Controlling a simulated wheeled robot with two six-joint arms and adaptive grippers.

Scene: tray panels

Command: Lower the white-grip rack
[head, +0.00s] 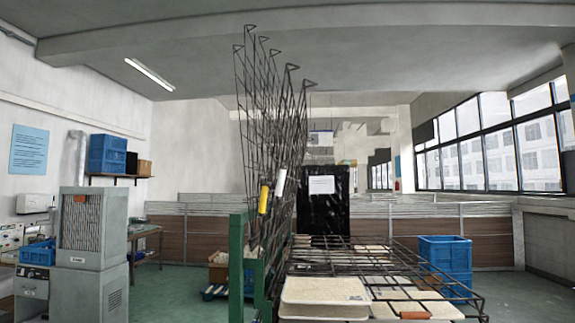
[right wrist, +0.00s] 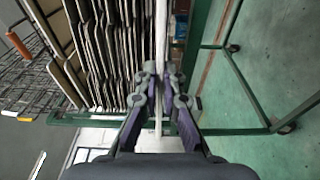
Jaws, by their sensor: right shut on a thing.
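The white-grip rack stands upright in the head view, its white grip (head: 280,183) on a dark wire frame among other raised racks. A yellow grip (head: 264,199) sits just left of and below it. Neither gripper shows in the head view. In the right wrist view, my right gripper (right wrist: 161,80) is shut on a thin pale panel (right wrist: 161,30) seen edge-on, beside a row of similar panel edges (right wrist: 105,50). The white grip is apart from this gripper. My left gripper is not in view.
Lowered wire racks (head: 390,262) hold cream panels at front right, with an orange grip (head: 415,315) at the near edge. Pale trays (head: 325,291) lie at their left. A green post (head: 237,265) stands by the raised racks. Blue crates (head: 446,255) stand behind at right.

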